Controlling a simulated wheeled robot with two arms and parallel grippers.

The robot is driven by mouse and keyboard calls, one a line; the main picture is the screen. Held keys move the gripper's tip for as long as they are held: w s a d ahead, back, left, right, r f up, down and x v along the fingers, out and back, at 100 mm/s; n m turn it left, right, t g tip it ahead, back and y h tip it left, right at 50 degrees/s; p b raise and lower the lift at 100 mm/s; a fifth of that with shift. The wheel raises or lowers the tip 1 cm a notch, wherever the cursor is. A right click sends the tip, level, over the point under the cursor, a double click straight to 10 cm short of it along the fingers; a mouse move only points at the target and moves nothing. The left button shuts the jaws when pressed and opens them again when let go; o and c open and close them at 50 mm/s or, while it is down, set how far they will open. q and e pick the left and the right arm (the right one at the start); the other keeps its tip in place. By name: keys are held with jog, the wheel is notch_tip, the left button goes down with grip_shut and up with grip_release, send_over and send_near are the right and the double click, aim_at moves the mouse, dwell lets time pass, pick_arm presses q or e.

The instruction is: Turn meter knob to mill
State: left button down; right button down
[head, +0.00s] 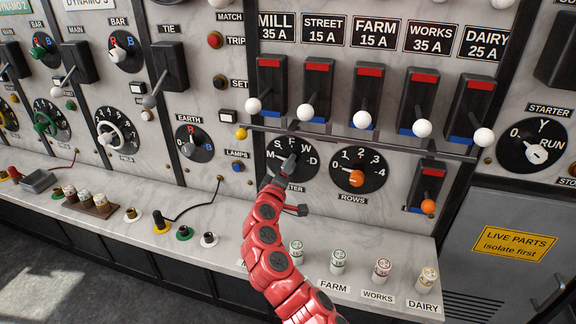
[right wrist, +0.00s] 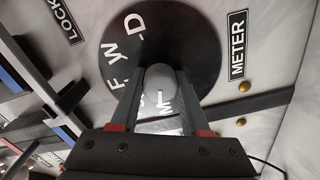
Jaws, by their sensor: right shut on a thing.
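The meter dial (head: 307,164) is a black disc on the marble panel, with white letters M, S, F, W and D around it. My right gripper (head: 289,164) reaches up to it and covers the knob in the head view. In the right wrist view the grey meter knob (right wrist: 160,79) sits between the two fingers, which are shut on it. The W, D and F show on the dial (right wrist: 185,45), with an M partly visible between the fingers. I cannot clearly tell which letter the knob points at. My left gripper is in neither view.
A rows dial (head: 358,170) with an orange knob is just right of the meter dial. Several labelled plugs (head: 337,262) stand on the ledge below, beside my right arm.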

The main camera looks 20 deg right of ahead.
jog(key=shift+n, duration=0.6)
jog(key=shift+f, duration=0.1)
jog(key=shift+c, duration=1.9)
grip_release()
jog(key=b+v, duration=0.3)
jog(key=v, duration=1.4)
jog(key=shift+s, duration=0.2)
jog(key=shift+a, duration=0.15)
